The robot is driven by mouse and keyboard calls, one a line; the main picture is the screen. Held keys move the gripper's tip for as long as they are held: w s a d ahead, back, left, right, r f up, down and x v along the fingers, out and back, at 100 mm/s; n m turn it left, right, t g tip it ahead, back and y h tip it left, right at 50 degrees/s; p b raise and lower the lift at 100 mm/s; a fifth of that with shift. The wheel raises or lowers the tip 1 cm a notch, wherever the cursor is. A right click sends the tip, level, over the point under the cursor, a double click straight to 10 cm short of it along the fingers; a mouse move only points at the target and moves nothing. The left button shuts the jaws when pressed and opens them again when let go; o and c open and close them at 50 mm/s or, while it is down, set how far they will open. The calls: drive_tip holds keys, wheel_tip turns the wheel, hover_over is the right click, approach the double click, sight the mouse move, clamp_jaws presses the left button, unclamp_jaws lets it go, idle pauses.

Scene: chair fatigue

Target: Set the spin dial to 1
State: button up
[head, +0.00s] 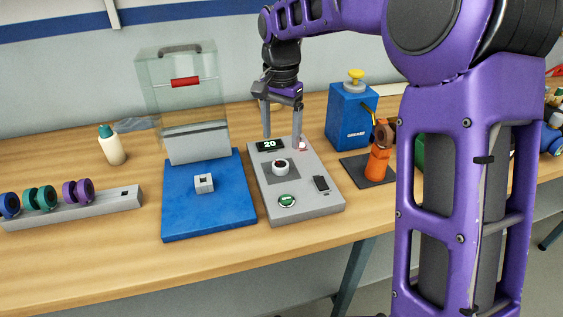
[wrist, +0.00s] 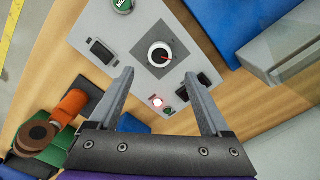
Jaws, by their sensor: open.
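The grey control panel (head: 310,207) lies on the bench. The likely spin dial (head: 280,167) is a round white-rimmed knob with a dark square around it. In the wrist view the dial (wrist: 159,55) shows a red pointer toward the right; I cannot read any numbers around it. A small display (head: 270,146) at the panel's far end reads 20. My gripper (head: 283,142) is open and empty, pointing down above the far part of the panel. In the wrist view its fingertips (wrist: 159,73) lie apart, one either side of the dial; contact cannot be seen.
The panel also has a green button (head: 287,201), a dark rocker switch (head: 321,184) and a small lit lamp (wrist: 156,101). A blue base (head: 207,222) with a raised clear guard (head: 185,105) stands left. A blue box (head: 345,118) and an orange device (head: 378,163) stand right.

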sight(280, 163)
wheel_tip(280, 163, down, 8)
drive_tip(key=shift+r+b, duration=0.1)
drive_tip(key=shift+b, duration=0.45)
drive_tip(key=shift+c, duration=0.3)
clamp_jaws()
drive_tip(key=shift+n+p, duration=0.35)
drive_tip(key=shift+n, duration=0.05)
drive_tip(key=shift+r+n+p, duration=0.1)
drive_tip(key=shift+n+p, duration=0.5)
drive_tip(key=shift+n, duration=0.4)
drive_tip(key=n+p, duration=0.2)
drive_tip(key=n, duration=0.1)
drive_tip(key=shift+n, duration=0.4)
drive_tip(key=n+p, duration=0.2)
drive_tip(key=n, duration=0.3)
drive_tip(key=shift+a, duration=0.15)
drive_tip(key=shift+n, duration=0.3)
